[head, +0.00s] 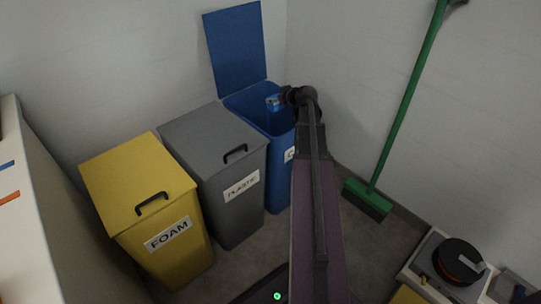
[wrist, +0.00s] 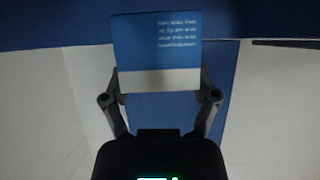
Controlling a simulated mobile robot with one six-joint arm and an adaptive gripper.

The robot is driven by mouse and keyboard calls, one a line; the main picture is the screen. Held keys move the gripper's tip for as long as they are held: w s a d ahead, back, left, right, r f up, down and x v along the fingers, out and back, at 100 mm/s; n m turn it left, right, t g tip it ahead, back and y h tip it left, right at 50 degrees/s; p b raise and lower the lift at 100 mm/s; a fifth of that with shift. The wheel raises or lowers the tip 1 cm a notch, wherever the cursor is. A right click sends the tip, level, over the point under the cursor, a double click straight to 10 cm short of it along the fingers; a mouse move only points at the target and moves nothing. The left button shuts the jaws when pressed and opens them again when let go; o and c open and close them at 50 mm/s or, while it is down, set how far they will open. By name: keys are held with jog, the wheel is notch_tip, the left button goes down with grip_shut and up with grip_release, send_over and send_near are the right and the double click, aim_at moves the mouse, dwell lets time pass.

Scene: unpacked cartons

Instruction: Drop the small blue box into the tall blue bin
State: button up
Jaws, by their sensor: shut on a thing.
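The tall blue bin (head: 278,178) stands in the corner with its lid (head: 236,45) raised against the wall. My gripper (head: 279,100) is over the bin's open mouth. In the wrist view, my gripper (wrist: 160,82) is shut on the small blue box (wrist: 155,42), which has a white band and small white print. The box also shows in the head view (head: 273,102), small, at the fingertips above the opening. My arm covers the right part of the bin and most of its label. The bin's floor is hidden.
A grey bin labelled PLASTIC (head: 222,170) and a yellow bin labelled FOAM (head: 145,205) stand left of the blue bin, lids shut. A green broom (head: 368,197) leans on the right wall. A cart with a black reel (head: 458,262) is at the lower right.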

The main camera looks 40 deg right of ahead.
jog(key=o, duration=0.8)
jog(key=shift+r, duration=0.15)
notch_tip(320, 180, up, 31)
jog(key=m+h+p, duration=0.1)
jog(key=p, duration=3)
jog(key=shift+p, duration=0.3)
jog(key=shift+a, duration=0.1)
